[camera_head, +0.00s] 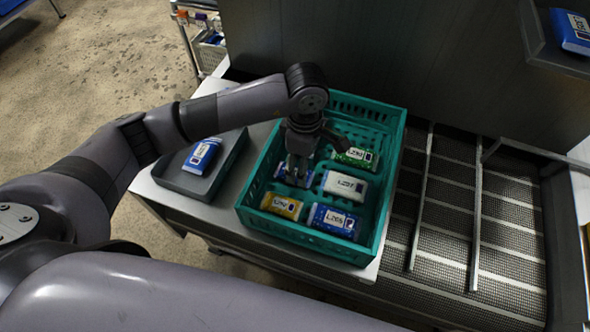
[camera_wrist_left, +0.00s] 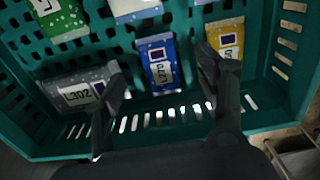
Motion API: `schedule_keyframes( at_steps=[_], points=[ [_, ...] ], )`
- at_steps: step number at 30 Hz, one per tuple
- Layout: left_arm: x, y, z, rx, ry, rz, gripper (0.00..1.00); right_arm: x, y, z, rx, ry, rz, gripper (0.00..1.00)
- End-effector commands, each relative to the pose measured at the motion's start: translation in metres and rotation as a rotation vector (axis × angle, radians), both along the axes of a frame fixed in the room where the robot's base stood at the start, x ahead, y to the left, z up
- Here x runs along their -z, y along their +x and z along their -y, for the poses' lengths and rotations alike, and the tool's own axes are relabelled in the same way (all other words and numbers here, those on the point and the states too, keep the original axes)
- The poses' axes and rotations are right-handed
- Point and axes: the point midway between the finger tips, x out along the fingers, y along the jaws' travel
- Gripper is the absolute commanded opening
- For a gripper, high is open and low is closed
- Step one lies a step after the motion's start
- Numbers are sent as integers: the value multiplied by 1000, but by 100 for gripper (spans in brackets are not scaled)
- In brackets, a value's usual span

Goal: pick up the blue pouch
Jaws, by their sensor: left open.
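A blue pouch (camera_wrist_left: 158,62) with a white label lies in the teal crate (camera_head: 251,178), near one wall. In the head view it is partly hidden by my left gripper (camera_head: 296,170). My left gripper is open above this pouch; in the left wrist view the pouch shows between its two fingers (camera_wrist_left: 160,72). I cannot tell how far the fingertips reach down beside it. Another blue pouch (camera_head: 333,219) lies in the crate's front right corner. My right gripper is not in view.
The crate also holds yellow (camera_head: 281,205), white (camera_head: 344,186), green (camera_head: 356,157) and grey (camera_wrist_left: 80,92) pouches. A dark tray (camera_head: 228,160) with a blue pouch (camera_head: 201,156) stands left of it. Another blue pouch (camera_head: 572,30) sits at upper right. Slatted mesh (camera_head: 450,215) lies right.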

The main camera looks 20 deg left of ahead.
Motion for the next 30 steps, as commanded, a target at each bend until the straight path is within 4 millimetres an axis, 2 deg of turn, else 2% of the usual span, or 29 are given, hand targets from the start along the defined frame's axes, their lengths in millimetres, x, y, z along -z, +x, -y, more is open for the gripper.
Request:
schedule_keyframes(
  at_steps=[6, 10, 15, 23, 30],
  points=[
    [14, 0, 2, -1, 0, -3, 65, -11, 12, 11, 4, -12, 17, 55],
    [34, 1, 5, -1, 0, -5, 65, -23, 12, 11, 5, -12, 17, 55],
    [54, 3, 4, -2, 0, 0, 65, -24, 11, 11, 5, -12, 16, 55],
    [57, 3, 4, -1, -1, 1, 64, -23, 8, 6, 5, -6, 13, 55],
    [57, 3, 4, -1, 0, 1, 48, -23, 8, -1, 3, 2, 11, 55]
  ],
)
